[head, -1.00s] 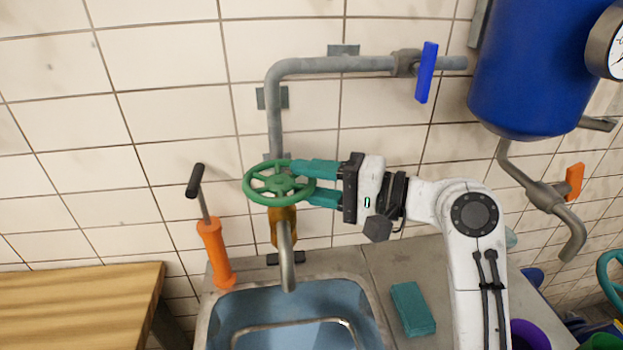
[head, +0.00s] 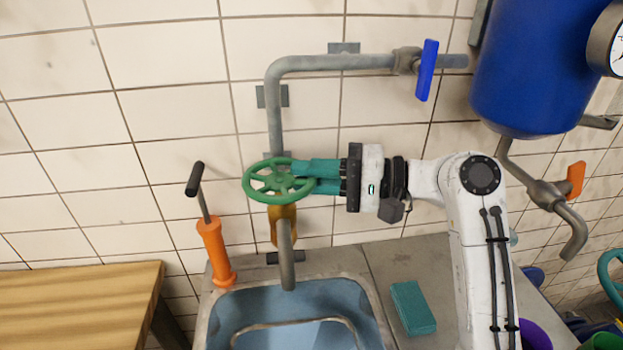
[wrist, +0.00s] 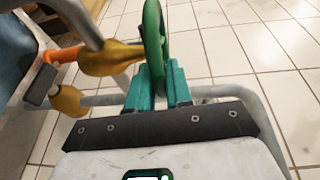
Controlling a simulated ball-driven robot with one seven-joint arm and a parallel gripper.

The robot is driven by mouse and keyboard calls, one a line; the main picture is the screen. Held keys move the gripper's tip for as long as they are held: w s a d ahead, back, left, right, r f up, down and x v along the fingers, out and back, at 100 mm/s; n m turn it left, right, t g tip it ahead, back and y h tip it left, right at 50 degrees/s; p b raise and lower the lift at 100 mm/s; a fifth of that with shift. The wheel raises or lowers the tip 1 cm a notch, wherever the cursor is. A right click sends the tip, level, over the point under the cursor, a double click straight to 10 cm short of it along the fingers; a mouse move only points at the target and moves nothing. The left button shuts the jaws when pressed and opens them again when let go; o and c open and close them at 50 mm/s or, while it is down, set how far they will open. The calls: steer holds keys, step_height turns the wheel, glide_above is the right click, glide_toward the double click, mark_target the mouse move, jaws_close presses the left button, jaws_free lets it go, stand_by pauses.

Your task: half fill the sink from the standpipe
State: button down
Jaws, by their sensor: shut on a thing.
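The green handwheel (head: 262,194) sits on the brass valve body (head: 283,222) of the standpipe, above its grey spout (head: 286,262). My gripper (head: 302,176) reaches in from the right, with its teal fingers shut on the wheel's right rim. The wrist view shows the green wheel (wrist: 154,45) edge-on between the fingertips (wrist: 158,75). The sink (head: 372,300) is below the spout, with a blue interior and a pale curved line in it. I see no stream from the spout. I cannot tell the water level.
An orange hand pump (head: 214,253) stands left of the spout. A teal block (head: 413,307) lies on the counter right of the sink. A blue lever (head: 427,71) is on the upper pipe. A blue tank (head: 535,75) hangs at right, with an orange-handled tap (head: 575,180) beneath. A wooden bench (head: 80,305) is at left.

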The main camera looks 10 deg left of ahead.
steer(key=shift+w+a+f+n+g, duration=0.1)
steer(key=shift+w+n+g, duration=0.15)
steer(key=shift+n+g, duration=0.45)
steer(key=shift+w+a+n+g, duration=0.15)
steer(key=shift+n+g, duration=0.25)
steer(key=shift+g, duration=0.5)
steer(key=c, duration=1.1)
jaws_free()
steer(key=shift+d, duration=0.1)
steer(key=shift+w+d+r+b, duration=0.1)
steer(key=shift+w+d+b, duration=0.2)
steer(key=shift+d, duration=0.95)
steer(key=shift+w+d+r+b, duration=0.1)
steer(key=shift+d+b, duration=0.3)
steer(key=shift+d, duration=0.8)
steer(key=shift+w+d+r+b, duration=0.1)
steer(key=shift+w+d+b, duration=0.2)
steer(key=shift+d, duration=0.95)
steer(key=shift+s, duration=0.1)
